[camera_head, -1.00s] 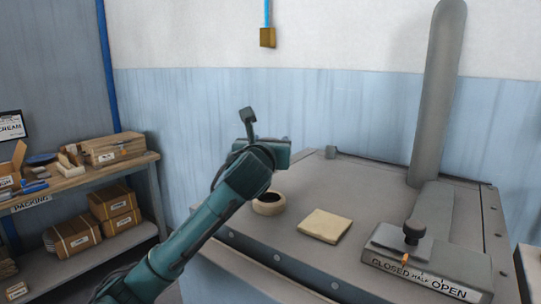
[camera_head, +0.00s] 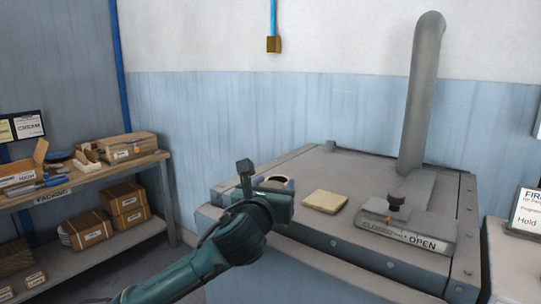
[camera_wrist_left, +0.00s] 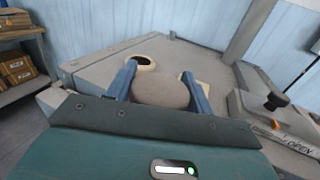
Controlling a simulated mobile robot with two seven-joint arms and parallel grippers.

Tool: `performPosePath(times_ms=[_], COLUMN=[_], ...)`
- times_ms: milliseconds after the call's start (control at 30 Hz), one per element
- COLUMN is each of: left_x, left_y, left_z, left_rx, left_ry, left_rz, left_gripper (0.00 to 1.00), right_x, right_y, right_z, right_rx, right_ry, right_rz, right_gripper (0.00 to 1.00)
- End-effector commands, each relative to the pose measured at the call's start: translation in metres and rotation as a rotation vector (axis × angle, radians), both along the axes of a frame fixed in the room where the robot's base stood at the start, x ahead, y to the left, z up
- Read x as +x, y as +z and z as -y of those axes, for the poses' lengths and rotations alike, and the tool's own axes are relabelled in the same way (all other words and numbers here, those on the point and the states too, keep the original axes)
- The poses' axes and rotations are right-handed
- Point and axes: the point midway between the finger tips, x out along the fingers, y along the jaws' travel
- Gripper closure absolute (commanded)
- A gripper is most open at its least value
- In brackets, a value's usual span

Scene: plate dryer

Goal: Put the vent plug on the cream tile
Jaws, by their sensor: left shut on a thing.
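The vent plug (camera_wrist_left: 162,92), a rounded grey-brown piece, sits between the two blue fingers of my left gripper (camera_wrist_left: 159,72) in the left wrist view. The left gripper is shut on it. In the head view my left gripper (camera_head: 268,198) is at the near left edge of the dryer top, and the plug is hidden there. The cream tile (camera_head: 325,201) lies flat on the dryer top, right of the gripper and apart from it. In the wrist view the tile (camera_wrist_left: 204,87) is mostly hidden behind the right finger. My right gripper is out of view.
A pale ring around a dark opening (camera_head: 288,184) is on the dryer top just beyond the gripper. A lever with a dark knob (camera_head: 396,199) and an upright pipe (camera_head: 422,100) stand to the right. A packing shelf (camera_head: 90,180) is at left.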

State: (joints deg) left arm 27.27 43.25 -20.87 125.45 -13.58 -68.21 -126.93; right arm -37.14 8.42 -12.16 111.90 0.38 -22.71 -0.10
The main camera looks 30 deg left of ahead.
Motion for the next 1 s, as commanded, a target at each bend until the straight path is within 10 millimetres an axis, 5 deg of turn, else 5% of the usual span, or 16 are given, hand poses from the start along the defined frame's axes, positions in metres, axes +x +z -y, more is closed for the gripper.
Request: performPosePath(times_ms=[300, 533, 667, 1000], left_x=[-0.088, -0.136, -0.152, -0.149], left_y=[-0.118, -0.181, -0.201, -0.197], left_z=[0.072, 0.112, 0.126, 0.123], left_rx=[-0.004, -0.006, -0.008, -0.005], left_ry=[-0.174, -0.268, -0.3, -0.295], left_rz=[-0.012, -0.007, -0.002, 0.003], left_gripper=[0.75, 0.75, 0.75, 0.75], right_x=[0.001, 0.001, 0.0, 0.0], right_y=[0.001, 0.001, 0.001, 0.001], right_z=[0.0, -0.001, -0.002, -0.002], right_rx=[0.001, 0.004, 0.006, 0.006], right_ry=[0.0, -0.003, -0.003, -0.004], right_rz=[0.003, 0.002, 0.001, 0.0], right_gripper=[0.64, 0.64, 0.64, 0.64])
